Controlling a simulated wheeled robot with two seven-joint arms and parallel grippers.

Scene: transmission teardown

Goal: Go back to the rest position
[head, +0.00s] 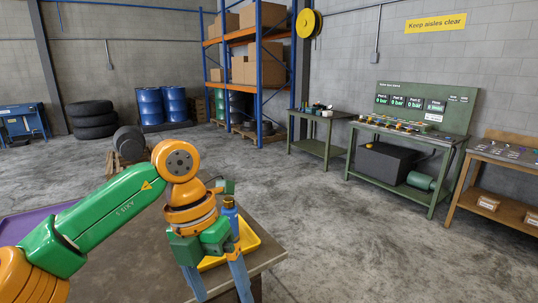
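My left arm, green and orange, comes in from the left. Its gripper (222,291) points down over the right end of the near workbench (262,254). The two blue-grey fingers are spread apart, and I see nothing held between them. A yellow tray (249,236) lies on the bench behind the gripper and is partly hidden by it. A blue bottle-like object (230,213) with a brownish top stands at the tray, its lower part hidden by the gripper. My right gripper is not in view.
A purple surface (22,226) lies at the left. Across open grey floor (340,235) stand a green test bench (408,140), a small green table (320,118) and a wooden table (505,155). Tyres (93,120), blue drums (150,106) and a shelf rack (258,60) are at the back.

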